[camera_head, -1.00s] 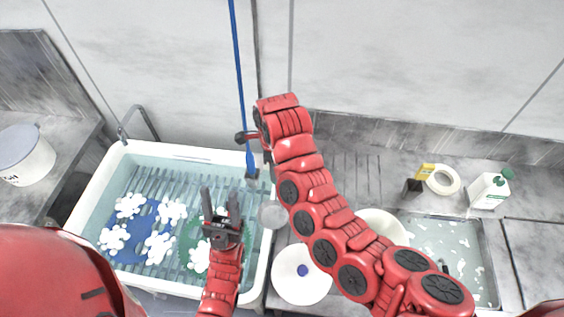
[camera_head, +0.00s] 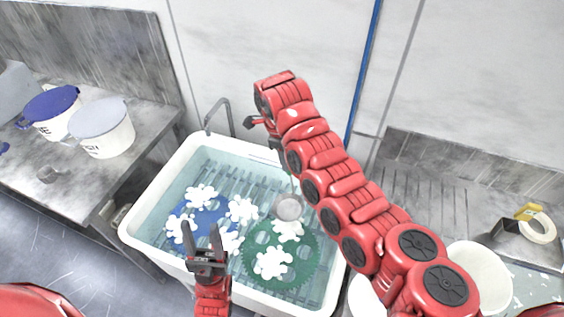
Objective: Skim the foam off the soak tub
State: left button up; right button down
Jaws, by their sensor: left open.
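The soak tub (camera_head: 165,165) is white, filled with clear water over a slatted rack. Several white foam patches, such as one (camera_head: 272,263) and another (camera_head: 241,210), lie over a blue disc (camera_head: 215,215) and a green toothed disc (camera_head: 300,250). A round grey skimmer head (camera_head: 289,207) shows over the tub's water, right of middle; its thin handle runs up behind my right arm. My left gripper (camera_head: 204,232) is open and empty above the tub's front part. My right gripper (camera_head: 262,122) is beyond the tub's back rim in the picture; its fingers are mostly hidden, so its grip is unclear.
A grey-lidded bucket (camera_head: 103,130) and a blue-lidded bucket (camera_head: 52,112) stand on the left bench. A metal tap (camera_head: 218,113) rises behind the tub. A blue pole (camera_head: 363,70) stands at the wall.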

aim_at(286, 194)
jog(key=shift+d+f, duration=0.15)
jog(key=shift+f, duration=0.55)
notch_tip(286, 194, down, 3)
jog(key=shift+f+p, duration=0.1)
jog(key=shift+p, duration=0.2)
notch_tip(286, 194, down, 10)
jog(key=b, duration=0.8)
